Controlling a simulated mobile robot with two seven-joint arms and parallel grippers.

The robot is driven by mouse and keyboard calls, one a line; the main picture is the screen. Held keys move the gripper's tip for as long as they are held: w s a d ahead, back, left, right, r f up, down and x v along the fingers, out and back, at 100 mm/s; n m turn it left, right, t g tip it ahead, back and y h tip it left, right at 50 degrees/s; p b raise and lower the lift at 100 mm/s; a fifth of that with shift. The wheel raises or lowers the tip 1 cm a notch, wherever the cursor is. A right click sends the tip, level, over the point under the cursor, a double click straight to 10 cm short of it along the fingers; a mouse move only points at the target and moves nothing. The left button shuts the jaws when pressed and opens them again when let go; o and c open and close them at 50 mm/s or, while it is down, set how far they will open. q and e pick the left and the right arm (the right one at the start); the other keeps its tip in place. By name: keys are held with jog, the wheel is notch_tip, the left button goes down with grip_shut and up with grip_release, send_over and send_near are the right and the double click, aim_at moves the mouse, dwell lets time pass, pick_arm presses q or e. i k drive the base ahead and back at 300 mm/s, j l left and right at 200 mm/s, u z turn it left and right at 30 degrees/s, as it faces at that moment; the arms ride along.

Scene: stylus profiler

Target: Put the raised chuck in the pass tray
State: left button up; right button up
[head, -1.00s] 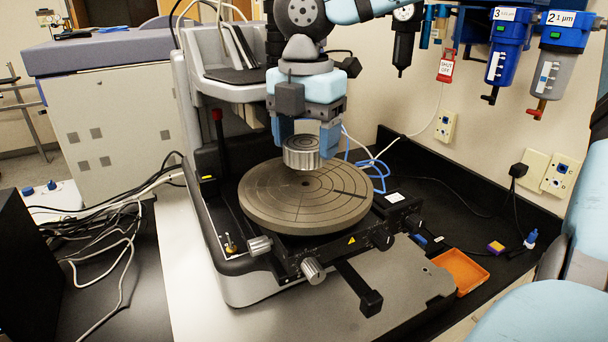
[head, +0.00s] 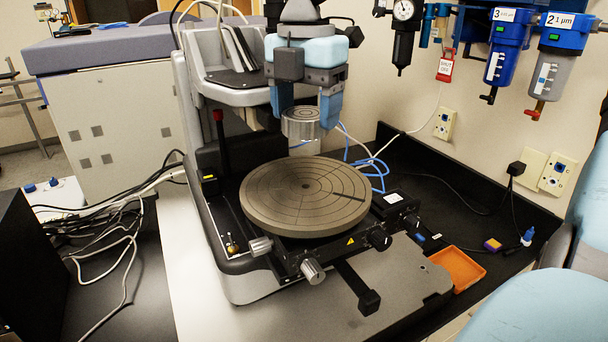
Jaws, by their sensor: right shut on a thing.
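The raised chuck (head: 301,123) is a short, silvery metal cylinder with rings on its top face. My right gripper (head: 304,121) is shut on it, with one blue finger on each side. It hangs upright above the round grey-brown stage (head: 306,196) of the profiler, with a clear gap below it. An orange tray (head: 458,268), the only tray in view, lies at the right front on the black bench. It looks empty, and no label on it can be read. My left gripper is not in view.
The profiler's column stands close behind my right gripper. Knobs (head: 312,271) and a black arm (head: 362,291) stick out in front of the stage. Filters (head: 508,50) hang on the wall.

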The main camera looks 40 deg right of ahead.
aim_at(453, 270)
jog(key=k, duration=1)
